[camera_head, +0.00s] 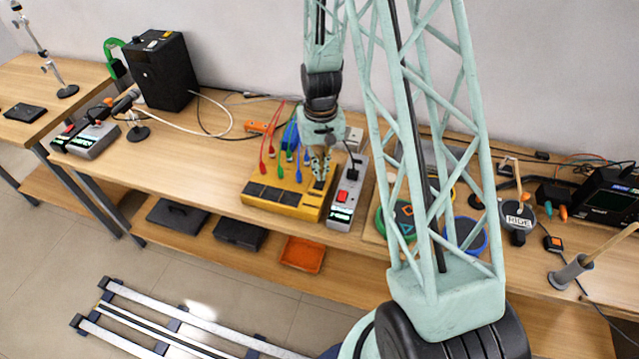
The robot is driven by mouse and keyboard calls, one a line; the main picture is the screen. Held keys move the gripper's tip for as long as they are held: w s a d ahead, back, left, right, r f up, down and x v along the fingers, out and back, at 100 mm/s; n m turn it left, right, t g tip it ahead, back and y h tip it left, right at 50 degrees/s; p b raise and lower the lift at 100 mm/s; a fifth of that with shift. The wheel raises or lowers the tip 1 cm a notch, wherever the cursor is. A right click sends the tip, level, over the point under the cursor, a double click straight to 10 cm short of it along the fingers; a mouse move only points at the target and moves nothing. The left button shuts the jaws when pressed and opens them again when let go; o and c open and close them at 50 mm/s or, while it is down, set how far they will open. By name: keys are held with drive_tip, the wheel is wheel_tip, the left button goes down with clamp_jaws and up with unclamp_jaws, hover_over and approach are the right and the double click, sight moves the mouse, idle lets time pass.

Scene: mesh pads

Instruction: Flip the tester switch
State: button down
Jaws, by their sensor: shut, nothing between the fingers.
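A narrow grey box (352,172) with a red switch (342,196) and a small lit display (341,214) stands on the bench, right of a yellow panel box (287,203). Which way the switch is tipped is too small to tell. A dark plug or lead sits at the box's far end. My gripper (320,176) points down over the right part of the yellow box, just left of the red switch and apart from it. Its fingers are together and hold nothing. Whether the fingertips touch the yellow box cannot be told.
Red, blue and green cables (291,140) rise from the yellow box beside my gripper. A tray with round coloured-rim pads stands to the right, partly hidden by my arm. A black speaker (163,72) and a grey box with green displays (92,141) are at the left.

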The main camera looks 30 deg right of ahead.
drive_tip(key=shift+f+b, duration=0.55)
drive_tip(key=shift+f, duration=0.2)
idle(0.8)
drive_tip(key=shift+r, duration=0.25)
drive_tip(key=shift+r+p, duration=1.5)
drive_tip(key=shift+r, duration=1.8)
drive_tip(key=shift+r, duration=0.1)
